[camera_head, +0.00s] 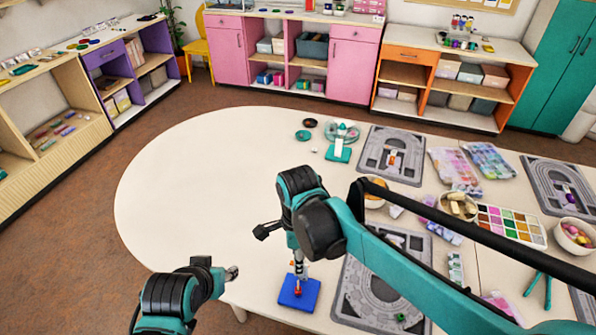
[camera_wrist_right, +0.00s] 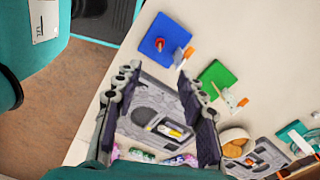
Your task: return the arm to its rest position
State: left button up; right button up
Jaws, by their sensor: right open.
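My right gripper (camera_wrist_right: 158,95) is open in the right wrist view, with nothing between its two dark fingers. In the head view my right arm reaches in from the right, and its wrist partly hides the gripper. The arm hangs over the front of the cream table, above and beside a blue square base (camera_head: 299,292) with a short post. That blue base also shows in the right wrist view (camera_wrist_right: 157,45), apart from the fingers. My left gripper (camera_head: 232,272) is low at the left, near the table's front edge. Its finger opening is too small to tell.
Grey bead boards (camera_head: 393,153) lie on the table's right part, among bead bags, a paint palette (camera_head: 510,226) and bowls. The table's left side (camera_head: 185,185) is clear. Shelves line the walls.

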jog(key=s+d+r+n+t, duration=0.1)
jog(key=s+d+n+t, duration=0.1)
jog(key=d+n, duration=0.6)
jog(key=s+d+r+n+t, duration=0.1)
jog(key=s+d+n+t, duration=0.2)
jog(key=d+n, duration=0.6)
jog(key=shift+d+t, duration=0.4)
jog(key=shift+t, duration=0.7)
